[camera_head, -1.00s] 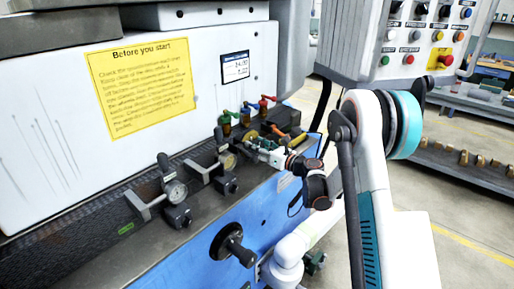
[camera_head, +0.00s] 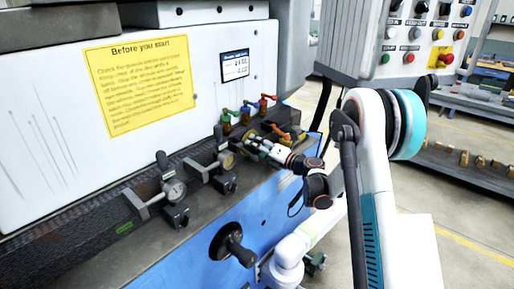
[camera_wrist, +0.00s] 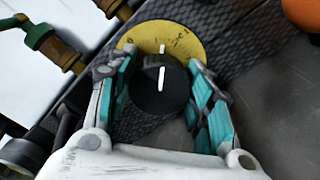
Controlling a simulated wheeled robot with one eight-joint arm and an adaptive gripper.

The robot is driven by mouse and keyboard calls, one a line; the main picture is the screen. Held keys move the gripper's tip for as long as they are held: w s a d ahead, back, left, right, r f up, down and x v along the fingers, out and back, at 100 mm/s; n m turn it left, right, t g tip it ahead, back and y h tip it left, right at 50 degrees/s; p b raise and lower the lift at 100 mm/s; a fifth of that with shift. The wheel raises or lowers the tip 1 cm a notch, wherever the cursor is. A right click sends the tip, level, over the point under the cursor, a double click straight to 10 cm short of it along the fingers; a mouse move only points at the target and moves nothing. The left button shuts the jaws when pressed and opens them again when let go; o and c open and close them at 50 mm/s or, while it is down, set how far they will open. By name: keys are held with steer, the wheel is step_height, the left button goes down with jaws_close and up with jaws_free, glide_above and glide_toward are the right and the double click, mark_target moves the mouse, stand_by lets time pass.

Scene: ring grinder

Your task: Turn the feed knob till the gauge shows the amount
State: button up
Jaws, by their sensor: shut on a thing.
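The feed knob (camera_wrist: 158,97) is a round black knob with a white line, in front of a yellow dial disc (camera_wrist: 188,42). In the wrist view its line points up, nearly in line with a short white mark above it. My gripper (camera_wrist: 163,82) has a teal-padded finger on each side of the knob and is shut on it. In the head view my gripper (camera_head: 256,146) hides most of the knob. Two round dial gauges, a nearer one (camera_head: 175,191) and a farther one (camera_head: 227,161), stand on the machine ledge; their readings are too small to tell.
Valves with green, blue and red levers (camera_head: 247,108) stand just behind my gripper. An orange part (camera_head: 291,132) is close to its right. A black handwheel (camera_head: 232,245) sits below. A yellow notice (camera_head: 140,85) and a small white card (camera_head: 235,66) are on the panel.

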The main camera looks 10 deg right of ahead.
steer(key=m, duration=0.3)
steer(key=shift+m, duration=0.4)
steer(key=shift+m+b, duration=0.3)
steer(key=shift+m, duration=1.5)
steer(key=o, duration=1.1)
steer(key=shift+f, duration=0.1)
steer(key=v, duration=1.2)
